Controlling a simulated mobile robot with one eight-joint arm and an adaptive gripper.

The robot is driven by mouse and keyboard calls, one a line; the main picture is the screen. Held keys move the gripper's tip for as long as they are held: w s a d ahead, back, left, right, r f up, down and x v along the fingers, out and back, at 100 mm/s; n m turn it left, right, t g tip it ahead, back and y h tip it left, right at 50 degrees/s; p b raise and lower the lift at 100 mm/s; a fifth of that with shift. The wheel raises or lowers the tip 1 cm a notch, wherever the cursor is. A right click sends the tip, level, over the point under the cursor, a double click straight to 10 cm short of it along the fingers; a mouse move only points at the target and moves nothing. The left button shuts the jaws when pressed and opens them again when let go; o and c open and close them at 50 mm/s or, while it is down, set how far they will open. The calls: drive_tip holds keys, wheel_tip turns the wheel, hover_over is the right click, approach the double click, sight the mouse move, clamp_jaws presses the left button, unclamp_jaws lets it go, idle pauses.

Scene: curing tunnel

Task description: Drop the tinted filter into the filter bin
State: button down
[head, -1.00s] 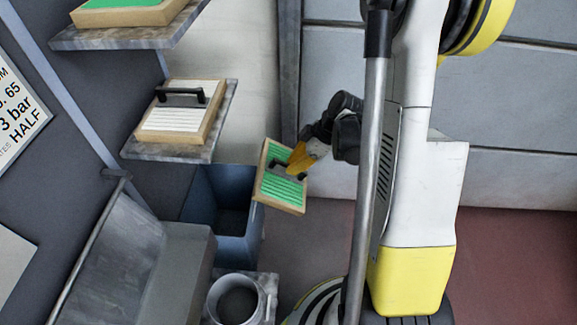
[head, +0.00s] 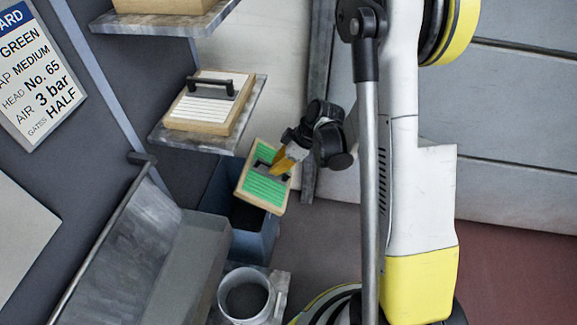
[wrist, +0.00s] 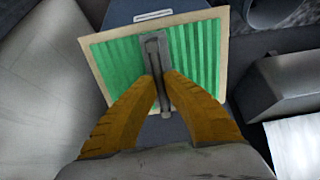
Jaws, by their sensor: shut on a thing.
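The tinted filter, a green pleated panel in a pale wooden frame (head: 262,190), hangs tilted from my gripper (head: 284,166). My gripper's yellow fingers are shut on the filter's dark handle. In the wrist view, the green filter (wrist: 202,55) fills the upper middle, with the fingers (wrist: 163,85) closing on its handle from both sides. The filter bin, a dark blue open box (head: 262,243), stands below and behind the filter in the head view. The filter covers part of the bin's opening, so I cannot tell how far it is over it.
A white filter (head: 200,112) with a black handle lies on a middle shelf (head: 245,125), above left of the bin. Another shelf (head: 150,24) is higher up. A grey cup (head: 246,297) stands in front of the bin. A sloped metal chute (head: 120,250) is at left.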

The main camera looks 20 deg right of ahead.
drive_tip(key=w+a+f+b, duration=0.2)
drive_tip(key=w+a, duration=0.4)
drive_tip(key=a, duration=0.3)
drive_tip(key=shift+w+a+f, duration=0.15)
drive_tip(key=shift+w+f, duration=0.2)
drive_tip(key=shift+f, duration=0.1)
drive_tip(key=c, duration=1.5)
unclamp_jaws()
drive_tip(key=shift+c, duration=0.2)
drive_tip(key=v, duration=1.2)
